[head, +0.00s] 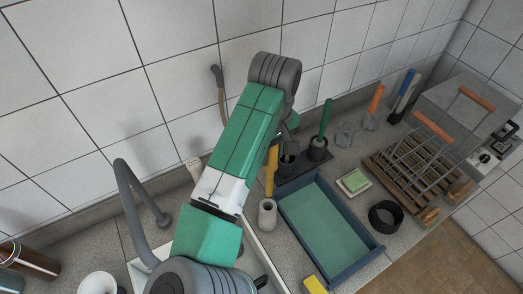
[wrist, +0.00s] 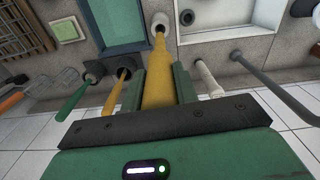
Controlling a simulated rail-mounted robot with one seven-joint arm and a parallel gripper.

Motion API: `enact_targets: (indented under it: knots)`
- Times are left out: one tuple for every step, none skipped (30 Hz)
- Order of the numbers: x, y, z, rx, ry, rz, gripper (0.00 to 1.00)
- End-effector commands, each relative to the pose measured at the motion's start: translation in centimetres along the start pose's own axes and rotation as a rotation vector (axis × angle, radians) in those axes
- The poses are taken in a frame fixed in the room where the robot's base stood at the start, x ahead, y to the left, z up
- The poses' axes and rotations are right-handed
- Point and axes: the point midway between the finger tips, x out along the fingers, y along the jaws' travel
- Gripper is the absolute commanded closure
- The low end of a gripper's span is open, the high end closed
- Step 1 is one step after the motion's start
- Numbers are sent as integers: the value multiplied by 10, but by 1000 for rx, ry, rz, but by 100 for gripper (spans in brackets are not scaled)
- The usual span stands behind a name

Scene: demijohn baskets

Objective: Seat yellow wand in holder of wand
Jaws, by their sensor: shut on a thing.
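The yellow wand (wrist: 159,78) is between the two fingers of my gripper (wrist: 160,84), which is shut on it. It runs away from my gripper towards a pale round holder (wrist: 161,18) with a dark opening. In the head view the wand (head: 272,168) hangs nearly upright, with its lower end at the mouth of the pale holder (head: 267,216). I cannot tell whether that end is inside the opening or just above it. My arm hides the wand's top and most of my gripper in the head view.
A green-handled wand (head: 325,118) stands in a black holder (head: 318,149). Another yellow-handled wand (wrist: 118,90) stands near it. A blue tray (head: 364,229) is right of the pale holder. A grey hose-like tap (head: 128,205) and a white-rimmed sink (wrist: 273,28) are also close by.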

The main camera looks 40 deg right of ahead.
Motion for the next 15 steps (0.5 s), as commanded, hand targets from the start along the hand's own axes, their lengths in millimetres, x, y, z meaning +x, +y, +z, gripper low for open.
enact_targets:
  knots:
    - [-3, 0, 0, 0, -2, 1, 100]
    - [-4, 0, 1, 0, -3, 2, 100]
    - [-5, 0, 1, 0, -3, 2, 100]
    - [-6, 0, 1, 0, -3, 2, 100]
    - [4, 0, 1, 0, -4, 2, 100]
    - [11, 0, 1, -1, -4, 2, 100]
    - [15, 0, 1, -1, -3, 2, 100]
    - [18, 0, 0, -1, -2, 1, 100]
    - [23, 0, 0, -1, -2, 2, 100]
    - [27, 0, 1, -1, -3, 2, 100]
    - [30, 0, 1, 0, -3, 2, 100]
    - [35, 0, 0, 0, -2, 2, 100]
    - [38, 0, 0, 0, -2, 2, 100]
    - [41, 0, 0, 0, -2, 2, 100]
    - [44, 0, 0, 0, -2, 2, 100]
